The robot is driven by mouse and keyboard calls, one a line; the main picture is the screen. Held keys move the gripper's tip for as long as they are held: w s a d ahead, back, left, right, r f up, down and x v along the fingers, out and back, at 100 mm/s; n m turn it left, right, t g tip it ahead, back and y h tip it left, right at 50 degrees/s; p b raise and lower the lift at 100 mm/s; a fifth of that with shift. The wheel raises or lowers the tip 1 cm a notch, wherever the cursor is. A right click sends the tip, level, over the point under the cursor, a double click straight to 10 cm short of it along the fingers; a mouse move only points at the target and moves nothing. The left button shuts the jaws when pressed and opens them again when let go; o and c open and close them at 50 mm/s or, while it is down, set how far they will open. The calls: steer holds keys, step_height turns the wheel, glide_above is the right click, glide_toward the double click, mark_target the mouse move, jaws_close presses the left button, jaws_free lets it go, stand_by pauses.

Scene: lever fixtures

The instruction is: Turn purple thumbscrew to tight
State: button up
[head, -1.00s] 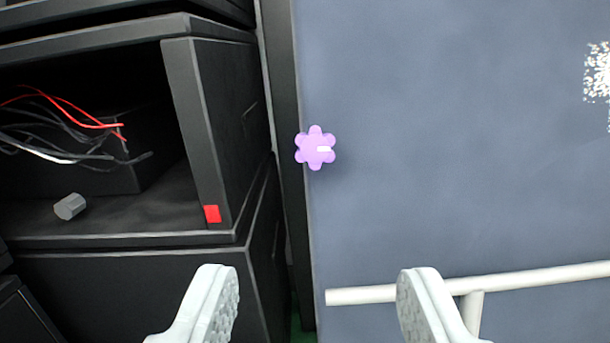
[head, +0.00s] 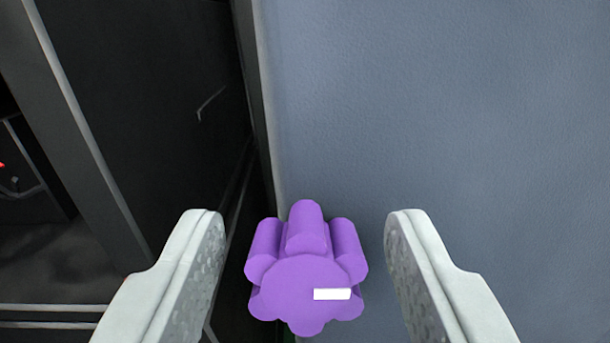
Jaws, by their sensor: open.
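The purple thumbscrew (head: 305,275) is a lobed knob at the lower middle of the head view, standing out from the blue-grey panel near its left edge. A white mark (head: 332,294) on its face points to the right. My gripper (head: 305,225) is open, with one light grey finger on each side of the thumbscrew. A gap shows between the thumbscrew and each finger, so neither appears to touch it.
The blue-grey panel (head: 460,110) fills the right side and is bare around the thumbscrew. A black cabinet (head: 170,80) stands on the left, with a dark open compartment at the far left edge.

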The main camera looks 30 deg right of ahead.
steer(key=shift+w+d, duration=0.4)
steer(key=shift+w, duration=0.1)
steer(key=c, duration=1)
